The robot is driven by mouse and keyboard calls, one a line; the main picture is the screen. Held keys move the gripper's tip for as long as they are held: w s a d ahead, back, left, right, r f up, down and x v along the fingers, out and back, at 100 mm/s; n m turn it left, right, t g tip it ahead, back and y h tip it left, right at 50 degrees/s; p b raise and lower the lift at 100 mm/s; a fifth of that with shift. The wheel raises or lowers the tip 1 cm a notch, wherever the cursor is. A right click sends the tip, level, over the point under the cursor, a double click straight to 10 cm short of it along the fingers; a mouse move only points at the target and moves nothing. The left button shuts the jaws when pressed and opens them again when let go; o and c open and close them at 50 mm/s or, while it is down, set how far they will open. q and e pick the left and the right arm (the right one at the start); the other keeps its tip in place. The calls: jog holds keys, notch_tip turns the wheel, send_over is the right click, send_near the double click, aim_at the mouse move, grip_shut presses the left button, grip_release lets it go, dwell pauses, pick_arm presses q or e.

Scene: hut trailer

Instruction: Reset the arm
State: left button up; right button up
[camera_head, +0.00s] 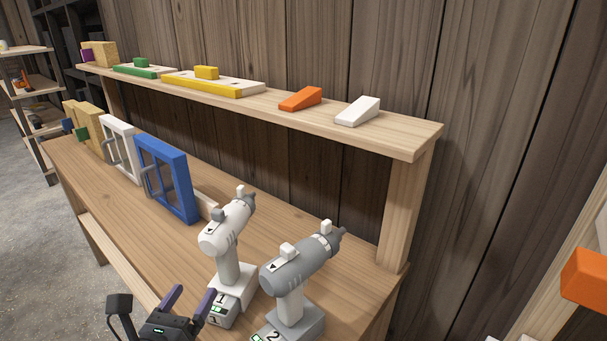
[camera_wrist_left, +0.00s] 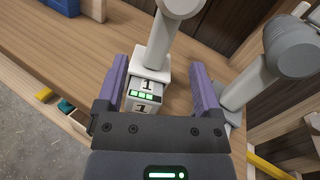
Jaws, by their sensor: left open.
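My left gripper (camera_head: 189,301) is at the bottom of the head view, in front of the bench's near edge. Its purple fingers are apart. In the left wrist view, my left gripper (camera_wrist_left: 160,85) has the base of the white drill (camera_head: 229,240), marked 1, showing between its fingers; I cannot tell whether they touch it. The white drill (camera_wrist_left: 162,45) stands upright on the bench. A grey drill (camera_head: 295,275), marked 2, stands upright to its right. My right gripper is not in view.
The wooden bench (camera_head: 130,215) holds a blue frame (camera_head: 166,178) and a white frame (camera_head: 120,148). The shelf above (camera_head: 400,135) carries an orange wedge (camera_head: 301,98), a white wedge (camera_head: 358,111) and yellow and green blocks. Open floor (camera_head: 45,250) lies at left.

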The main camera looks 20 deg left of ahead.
pick_arm(q)
jog(key=s+d+f+n+g+h, duration=0.1)
jog(key=s+d+f+n+g, duration=0.65)
jog(key=n, duration=0.85)
jog(key=s+d+f+n+g+h, duration=0.1)
jog(key=s+d+f+n+g, duration=0.3)
jog(key=s+d+n+g, duration=0.8)
jog(key=a+f+n+t, duration=0.1)
jog(key=a+f, duration=0.2)
jog(key=f, duration=0.5)
jog(key=a+f+n+t, duration=0.2)
jog(key=a+f, duration=0.1)
jog(key=f, duration=0.6)
jog(key=s+a+f+g+y, duration=0.1)
jog(key=s+a+f, duration=0.1)
jog(key=s+f, duration=0.8)
jog(key=shift+s+a+f+m, duration=0.15)
jog(key=shift+s+f+m, duration=0.15)
jog(key=shift+s, duration=0.8)
